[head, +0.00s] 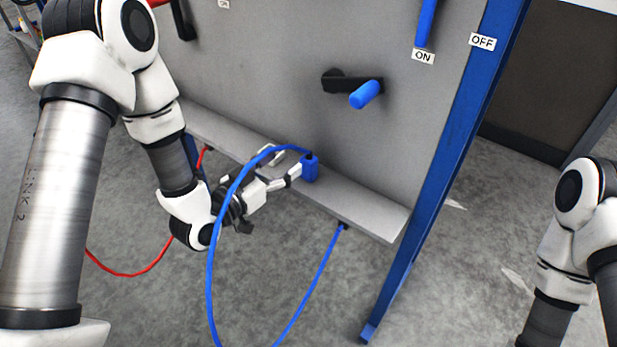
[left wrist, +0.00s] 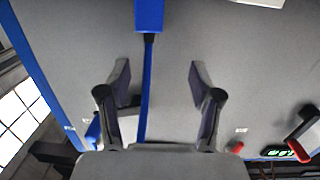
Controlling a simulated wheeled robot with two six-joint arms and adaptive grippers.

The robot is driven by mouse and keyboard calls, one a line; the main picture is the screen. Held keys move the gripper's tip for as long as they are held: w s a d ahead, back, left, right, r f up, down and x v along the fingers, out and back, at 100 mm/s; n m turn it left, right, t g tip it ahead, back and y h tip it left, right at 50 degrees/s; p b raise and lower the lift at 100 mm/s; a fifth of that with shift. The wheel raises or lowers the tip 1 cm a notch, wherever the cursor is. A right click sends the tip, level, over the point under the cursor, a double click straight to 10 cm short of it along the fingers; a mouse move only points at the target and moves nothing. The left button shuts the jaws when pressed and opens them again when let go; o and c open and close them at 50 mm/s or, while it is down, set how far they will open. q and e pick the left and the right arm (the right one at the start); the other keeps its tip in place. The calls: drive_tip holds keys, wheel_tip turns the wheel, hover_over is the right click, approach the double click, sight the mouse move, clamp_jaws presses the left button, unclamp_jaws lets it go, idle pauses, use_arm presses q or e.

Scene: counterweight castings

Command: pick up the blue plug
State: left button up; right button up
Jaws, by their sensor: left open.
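The blue plug (head: 310,169) stands upright on the narrow grey ledge (head: 361,212) of the panel, with its blue cable (head: 222,205) leaving the top and looping left and down. In the left wrist view the plug (left wrist: 149,14) is cut off by the top edge, and its cable runs down between the fingers. My left gripper (head: 291,166) is open, its fingertips close to the plug's left side; the cable partly hides it. In the left wrist view the open fingers (left wrist: 160,72) have the plug beyond their tips. My right gripper is out of view.
A black lever with a blue handle (head: 365,94) sticks out of the grey panel above the plug. A blue post (head: 432,190) bounds the panel on the right. A red cable (head: 130,273) hangs at left. The floor in front is clear.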

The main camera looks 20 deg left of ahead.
sight(305, 169)
use_arm(q)
drive_tip(key=shift+t, duration=0.3)
drive_tip(key=w+d+f+b, duration=0.1)
drive_tip(key=w+f+b, duration=0.1)
drive_tip(key=f+b, duration=0.1)
drive_tip(key=w+d+f+b, duration=0.1)
drive_tip(key=f+b, duration=0.1)
drive_tip(key=shift+w+d+f, duration=0.15)
drive_tip(key=shift+w+d, duration=0.05)
drive_tip(key=shift+d, duration=0.15)
drive_tip(key=x, duration=0.3)
drive_tip(key=shift+d+r, duration=0.15)
drive_tip(key=shift+r, duration=0.1)
drive_tip(key=shift+w+d, duration=0.15)
drive_tip(key=shift+w, duration=0.15)
clamp_jaws()
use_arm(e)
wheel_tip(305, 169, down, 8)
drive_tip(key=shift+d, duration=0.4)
